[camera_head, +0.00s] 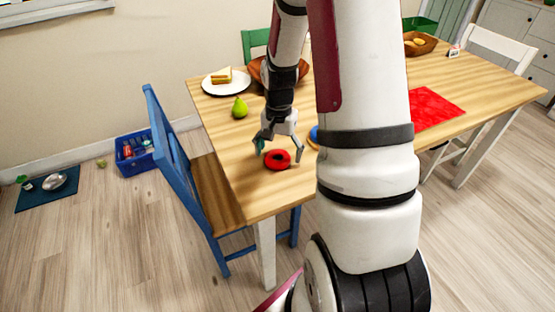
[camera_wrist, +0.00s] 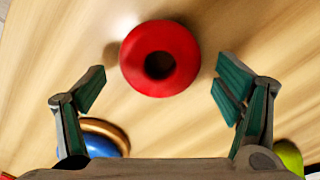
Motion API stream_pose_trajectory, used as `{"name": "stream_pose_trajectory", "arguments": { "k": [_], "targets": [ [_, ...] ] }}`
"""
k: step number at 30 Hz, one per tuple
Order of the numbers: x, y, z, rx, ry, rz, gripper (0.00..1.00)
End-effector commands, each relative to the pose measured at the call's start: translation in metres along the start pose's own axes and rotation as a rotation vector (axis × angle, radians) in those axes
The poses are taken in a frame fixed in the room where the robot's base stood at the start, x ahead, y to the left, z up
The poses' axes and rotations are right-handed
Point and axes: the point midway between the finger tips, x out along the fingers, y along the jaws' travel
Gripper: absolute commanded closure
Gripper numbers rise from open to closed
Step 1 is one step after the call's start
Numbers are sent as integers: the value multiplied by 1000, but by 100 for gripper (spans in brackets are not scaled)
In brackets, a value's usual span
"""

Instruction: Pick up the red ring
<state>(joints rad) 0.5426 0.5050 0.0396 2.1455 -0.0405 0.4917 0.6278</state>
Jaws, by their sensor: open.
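The red ring (camera_head: 277,159) lies flat on the wooden table (camera_head: 235,184) near its left front corner. In the wrist view the red ring (camera_wrist: 137,72) is a thick round ring with a dark hole, just ahead of and between the spread fingers. My gripper (camera_head: 279,148) is open and empty, pointing down above the ring. In the wrist view my gripper (camera_wrist: 157,88) has one finger on each side, both apart from the ring. The gap in height between fingertips and ring is hard to judge.
A green pear (camera_head: 240,107), a plate with a sandwich (camera_head: 222,82) and a brown bowl (camera_head: 257,70) stand behind. A blue round thing (camera_wrist: 101,146) is close by. A blue chair (camera_head: 176,165) touches the table's left side. A red mat (camera_head: 432,107) lies right.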

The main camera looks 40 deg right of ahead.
Motion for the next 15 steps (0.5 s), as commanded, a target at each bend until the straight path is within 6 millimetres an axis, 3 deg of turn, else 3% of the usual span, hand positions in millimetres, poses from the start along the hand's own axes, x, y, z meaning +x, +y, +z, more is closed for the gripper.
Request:
{"name": "stream_pose_trajectory", "arguments": {
  "k": [3, 9, 15],
  "targets": [
    [0, 0, 0, 0, 0, 0, 16],
    [-1, 0, 0, -1, 0, 0, 58],
    [-1, 0, 0, -1, 0, 0, 59]
  ]
}}
